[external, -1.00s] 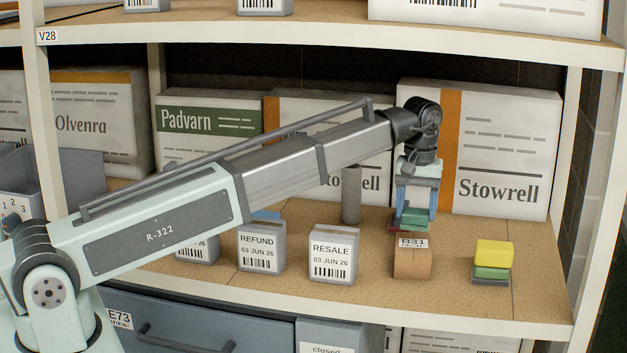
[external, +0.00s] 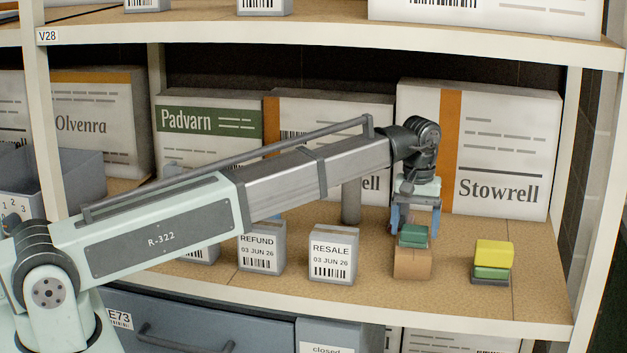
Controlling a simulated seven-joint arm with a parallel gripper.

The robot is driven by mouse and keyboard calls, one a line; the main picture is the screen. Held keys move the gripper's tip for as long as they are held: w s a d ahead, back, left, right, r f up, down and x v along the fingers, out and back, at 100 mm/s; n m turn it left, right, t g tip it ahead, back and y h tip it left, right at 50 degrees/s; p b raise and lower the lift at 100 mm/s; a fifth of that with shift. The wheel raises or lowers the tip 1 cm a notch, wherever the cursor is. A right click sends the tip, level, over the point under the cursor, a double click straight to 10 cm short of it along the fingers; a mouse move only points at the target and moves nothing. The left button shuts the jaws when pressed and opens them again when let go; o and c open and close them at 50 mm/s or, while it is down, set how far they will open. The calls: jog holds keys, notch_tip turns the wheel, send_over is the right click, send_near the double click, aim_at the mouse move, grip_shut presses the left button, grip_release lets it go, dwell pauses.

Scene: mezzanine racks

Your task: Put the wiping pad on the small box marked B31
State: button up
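The small brown box (external: 412,264) stands on the shelf right of centre. Its B31 label, readable a second ago, is now covered. A green pad (external: 413,232), which I take to be the wiping pad, is over the box's top and appears to rest on it. My gripper (external: 416,228) points down just behind and around the pad. Its fingers stand apart, wider than the pad, and look open. Whether a finger still touches the pad is hard to see.
A stack with a yellow block (external: 494,252) over green and dark layers stands to the right. Grey RESALE (external: 332,257) and REFUND (external: 261,250) boxes stand to the left. A grey cylinder (external: 351,203) and large Stowrell cartons (external: 505,155) stand behind. The shelf's front right is clear.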

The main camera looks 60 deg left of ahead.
aim_at(413, 227)
jog(key=shift+o, duration=0.5)
jog(key=shift+r, duration=0.1)
notch_tip(413, 227, up, 12)
dwell(0.4)
